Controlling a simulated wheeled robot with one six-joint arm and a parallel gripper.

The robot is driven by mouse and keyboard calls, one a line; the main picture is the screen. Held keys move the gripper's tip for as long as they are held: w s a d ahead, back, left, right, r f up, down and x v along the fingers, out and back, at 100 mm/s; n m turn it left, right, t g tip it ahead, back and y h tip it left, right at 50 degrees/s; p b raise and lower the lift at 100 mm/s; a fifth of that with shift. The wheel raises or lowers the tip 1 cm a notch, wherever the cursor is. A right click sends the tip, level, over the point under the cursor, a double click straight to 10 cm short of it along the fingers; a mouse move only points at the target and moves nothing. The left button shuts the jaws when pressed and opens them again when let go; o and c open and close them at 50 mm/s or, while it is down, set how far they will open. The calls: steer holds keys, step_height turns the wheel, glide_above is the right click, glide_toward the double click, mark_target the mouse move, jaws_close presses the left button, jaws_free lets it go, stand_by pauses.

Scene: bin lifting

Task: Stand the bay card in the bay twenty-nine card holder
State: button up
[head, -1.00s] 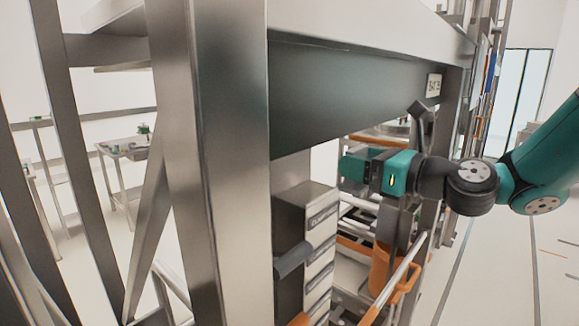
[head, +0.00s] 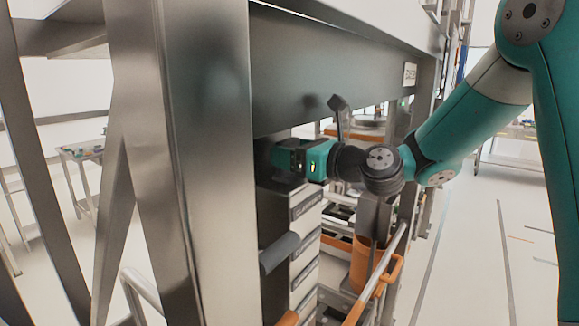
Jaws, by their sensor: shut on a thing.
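The card itself cannot be made out; the jaws' far end lies in dark shadow. A small white plate with dark lettering (head: 410,74) is on the beam's right end, too blurred to read. I cannot pick out the bay twenty-nine card holder.
A thick steel upright (head: 205,170) stands close on the left. The grey beam (head: 335,75) spans above my gripper. A grey cylinder (head: 280,252) sticks out lower down. Open floor lies to the right.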

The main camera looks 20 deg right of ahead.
steer(key=shift+s+r, duration=0.1)
steer(key=shift+f, duration=0.2)
steer(key=o, duration=1)
steer(key=shift+r, duration=0.25)
steer(key=b+v, duration=0.4)
steer(key=v, duration=0.8)
steer(key=shift+f, duration=0.1)
